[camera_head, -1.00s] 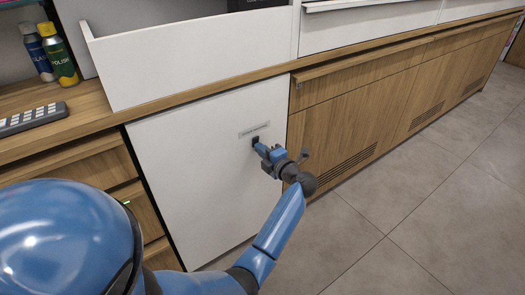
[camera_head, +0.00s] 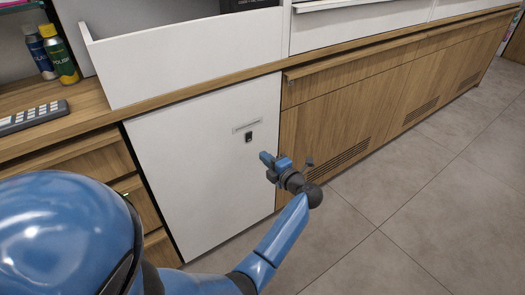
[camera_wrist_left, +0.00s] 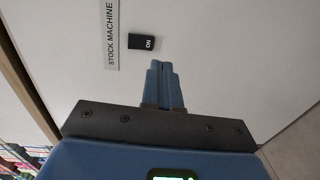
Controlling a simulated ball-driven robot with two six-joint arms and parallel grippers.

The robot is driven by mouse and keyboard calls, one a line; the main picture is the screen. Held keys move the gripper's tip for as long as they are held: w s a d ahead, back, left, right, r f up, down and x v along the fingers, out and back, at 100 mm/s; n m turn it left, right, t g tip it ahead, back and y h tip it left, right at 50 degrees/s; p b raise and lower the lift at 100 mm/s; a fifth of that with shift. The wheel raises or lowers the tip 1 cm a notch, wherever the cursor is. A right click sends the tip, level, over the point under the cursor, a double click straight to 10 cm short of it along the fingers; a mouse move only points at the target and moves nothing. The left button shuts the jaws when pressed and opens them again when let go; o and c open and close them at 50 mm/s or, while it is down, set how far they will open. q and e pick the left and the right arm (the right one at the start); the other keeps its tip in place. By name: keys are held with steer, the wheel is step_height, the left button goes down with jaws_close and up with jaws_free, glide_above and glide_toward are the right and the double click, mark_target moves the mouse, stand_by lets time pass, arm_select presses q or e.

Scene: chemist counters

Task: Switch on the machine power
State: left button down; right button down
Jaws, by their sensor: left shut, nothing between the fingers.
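The machine's power switch (camera_head: 248,137) is a small black rocker on a white cabinet panel (camera_head: 205,175), below a grey label (camera_head: 246,126). In the left wrist view the switch (camera_wrist_left: 146,43) shows the word "ON", and the label (camera_wrist_left: 112,36) beside it reads "STOCK MACHINE". My left gripper (camera_head: 265,158) is shut and empty. Its blue fingertips (camera_wrist_left: 161,64) are a little way off the switch, to its lower right in the head view, and do not touch it. My right gripper is not in view.
Wooden cabinets (camera_head: 350,110) with vents stand to the right of the white panel. A counter with a keypad (camera_head: 33,117) and spray cans (camera_head: 59,55) is at the left. Open tiled floor (camera_head: 430,200) lies at the right.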

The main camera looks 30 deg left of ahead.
arm_select(q)
steer(key=p+v, duration=0.1)
steer(key=v, duration=0.6)
steer(key=shift+f, duration=0.6)
